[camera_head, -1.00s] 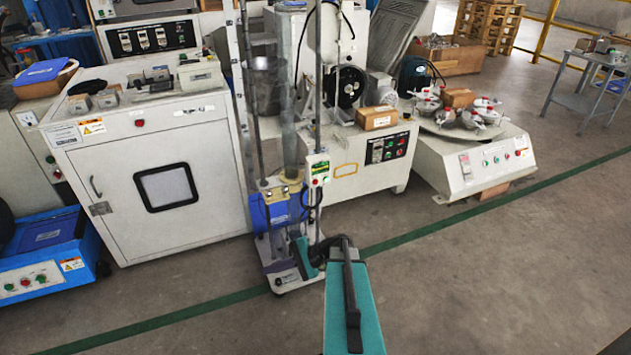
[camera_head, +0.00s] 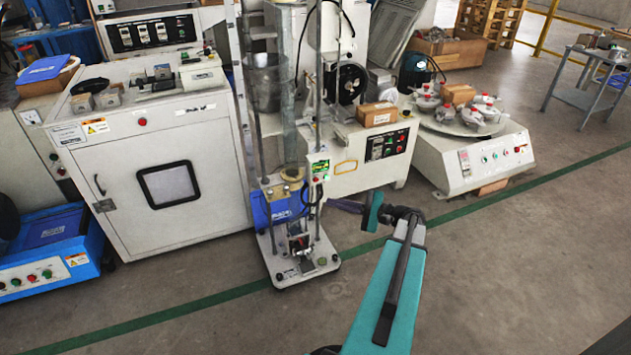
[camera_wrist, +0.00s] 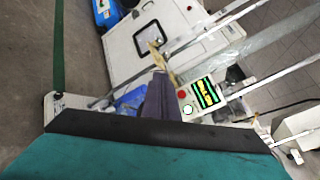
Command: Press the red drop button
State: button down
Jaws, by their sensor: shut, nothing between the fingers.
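The drop tester (camera_head: 284,275) stands upright in the middle of the head view, with tall metal rods and a small control box (camera_head: 318,168). In the wrist view the control box carries a lit green display (camera_wrist: 207,92), a red button (camera_wrist: 182,94) and a pale round button (camera_wrist: 187,109). The red button is very small in the head view. My gripper (camera_head: 345,206) is shut and empty, low and to the right of the control box in the head view. In the wrist view its dark fingers (camera_wrist: 158,92) appear just left of the red button, apart from it in the picture.
A white cabinet (camera_head: 140,180) stands left of the tester. A white machine with a round turntable (camera_head: 480,155) stands at the right, and a brown box (camera_head: 377,114) sits behind my gripper. The floor at the right front is clear.

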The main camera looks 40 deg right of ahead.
jog(key=shift+w, duration=0.15)
jog(key=w+d, duration=0.3)
jog(key=w, duration=0.5)
jog(key=shift+d, duration=0.15)
dwell(0.5)
jog(key=shift+w+d+p, duration=0.3)
jog(key=shift+w+p, duration=0.25)
jog(key=shift+w, duration=0.2)
dwell(3.1)
jog(key=shift+s, duration=0.1)
jog(key=shift+s+a, duration=0.3)
jog(key=shift+s, duration=0.45)
dwell(0.4)
jog(key=shift+s+a, duration=0.35)
jog(key=shift+s, duration=0.4)
jog(key=shift+s+a, duration=0.3)
jog(key=shift+s, duration=0.5)
jog(key=shift+s+a, duration=0.35)
jog(key=shift+s, duration=0.4)
